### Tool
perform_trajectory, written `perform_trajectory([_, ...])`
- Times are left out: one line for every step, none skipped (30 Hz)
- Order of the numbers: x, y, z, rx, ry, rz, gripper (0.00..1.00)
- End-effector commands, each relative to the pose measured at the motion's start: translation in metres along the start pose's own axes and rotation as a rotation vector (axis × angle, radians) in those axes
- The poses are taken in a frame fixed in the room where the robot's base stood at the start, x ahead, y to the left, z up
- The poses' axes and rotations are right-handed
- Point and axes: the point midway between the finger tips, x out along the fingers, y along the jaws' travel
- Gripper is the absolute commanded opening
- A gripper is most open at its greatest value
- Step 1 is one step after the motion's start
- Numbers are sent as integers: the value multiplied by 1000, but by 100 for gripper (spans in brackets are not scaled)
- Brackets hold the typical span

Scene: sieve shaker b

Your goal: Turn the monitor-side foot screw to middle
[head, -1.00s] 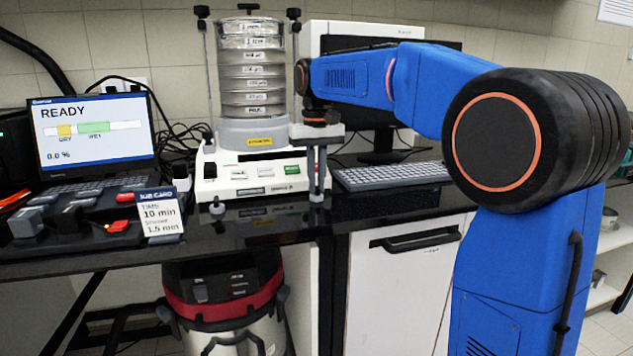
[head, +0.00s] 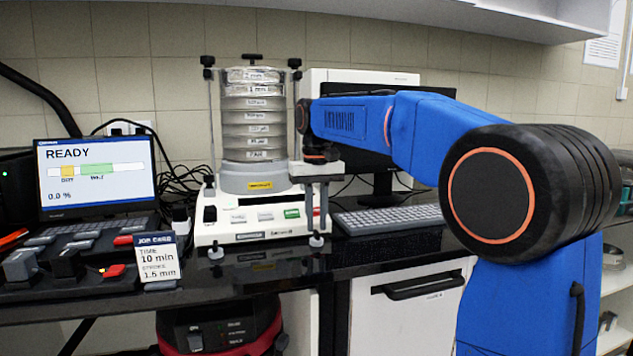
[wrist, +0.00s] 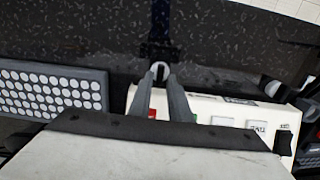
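The sieve shaker (head: 262,226) stands on the black bench with its sieve stack (head: 253,115) upright on top. The foot screw (head: 316,241) on the side of the desktop monitor (head: 384,150) is under the base's front right corner; its pale round top (wrist: 160,70) shows in the wrist view. My gripper (head: 316,228) points down there, and its fingers (wrist: 160,80) stand on either side of the screw. The fingers are apart and close to the screw, but contact is unclear. The other front foot screw (head: 215,252) is free at the left corner.
A keyboard (head: 388,219) lies to the right of the shaker. A laptop (head: 96,178) reads READY, 0.0 %. A job card (head: 158,258) gives time 10 min and stroke 1.5 mm. A dark tray of small parts (head: 80,265) is at the left.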

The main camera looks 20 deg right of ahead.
Motion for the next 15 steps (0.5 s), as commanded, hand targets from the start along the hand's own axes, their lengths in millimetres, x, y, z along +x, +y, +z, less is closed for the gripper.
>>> perform_trajectory([-9,0,-1,0,3,0,17])
perform_trajectory([-15,0,0,0,3,0,17])
perform_trajectory([-23,0,-1,0,4,0,17])
perform_trajectory([-29,0,-1,0,3,0,17])
perform_trajectory([-35,0,-1,0,4,0,17])
perform_trajectory([-43,0,0,0,4,0,17])
perform_trajectory([-49,0,-1,0,3,0,17])
perform_trajectory([-55,0,-1,0,4,0,17])
perform_trajectory([-63,0,-1,0,3,0,17])
perform_trajectory([-69,0,-1,0,3,0,17])
perform_trajectory([-74,0,-1,0,2,0,17])
perform_trajectory([-82,0,-1,0,3,0,17])
perform_trajectory([-89,0,-1,0,3,0,17])
perform_trajectory([-95,0,-1,0,4,0,17])
perform_trajectory([-103,0,-1,0,4,0,17])
